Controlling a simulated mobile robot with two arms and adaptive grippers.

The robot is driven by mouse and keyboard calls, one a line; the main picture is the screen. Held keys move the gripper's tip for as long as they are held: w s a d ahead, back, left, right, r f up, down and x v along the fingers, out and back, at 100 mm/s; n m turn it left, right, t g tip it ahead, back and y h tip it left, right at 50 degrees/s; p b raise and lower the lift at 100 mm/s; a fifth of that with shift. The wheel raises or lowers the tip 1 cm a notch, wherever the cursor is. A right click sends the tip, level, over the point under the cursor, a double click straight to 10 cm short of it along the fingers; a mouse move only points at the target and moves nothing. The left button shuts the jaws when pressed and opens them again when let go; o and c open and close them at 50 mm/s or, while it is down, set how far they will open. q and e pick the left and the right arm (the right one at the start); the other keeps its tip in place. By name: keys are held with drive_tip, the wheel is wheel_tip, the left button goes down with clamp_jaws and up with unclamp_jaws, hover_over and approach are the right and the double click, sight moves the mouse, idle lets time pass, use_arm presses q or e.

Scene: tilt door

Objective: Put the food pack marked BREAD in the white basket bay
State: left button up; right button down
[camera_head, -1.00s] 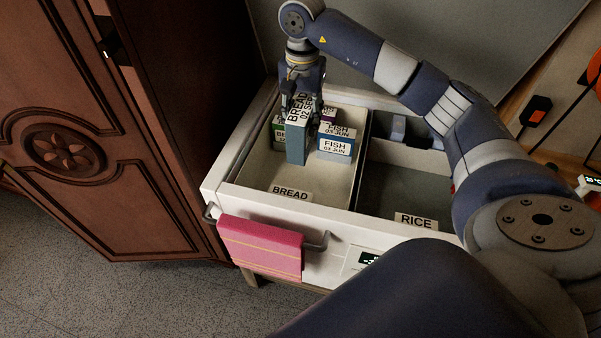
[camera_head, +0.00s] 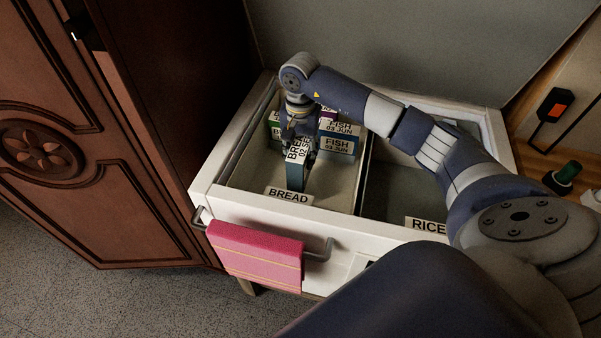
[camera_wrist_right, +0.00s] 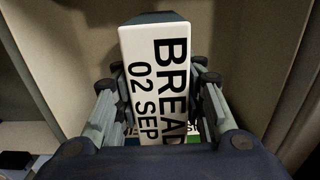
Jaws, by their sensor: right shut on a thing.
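The food pack marked BREAD 02 SEP (camera_head: 295,177) is a tall teal box with a white label. It stands roughly upright inside the pale left bay (camera_head: 245,177), close behind that bay's BREAD label (camera_head: 288,195). My right gripper (camera_head: 298,150) is above it, shut on its upper part. In the right wrist view the pack (camera_wrist_right: 157,80) lies between the two fingers (camera_wrist_right: 160,110). I cannot tell whether its bottom touches the bay floor. My left gripper is not in view.
Several packs, including FISH ones (camera_head: 338,146), stand at the back of the left bay. A divider separates it from the darker RICE bay (camera_head: 390,195). A pink towel (camera_head: 255,255) hangs on the front handle. A wooden cabinet door (camera_head: 90,150) stands at left.

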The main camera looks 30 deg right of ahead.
sight(301, 145)
wheel_tip(301, 145, down, 2)
drive_tip(key=shift+b, duration=0.35)
wheel_tip(301, 145, down, 4)
drive_tip(key=shift+f+b, duration=0.15)
drive_tip(key=shift+b, duration=1.05)
drive_tip(key=c, duration=1.5)
unclamp_jaws()
drive_tip(key=o, duration=0.5)
drive_tip(key=shift+c, duration=0.2)
wheel_tip(301, 145, up, 12)
drive_tip(key=p, duration=0.7)
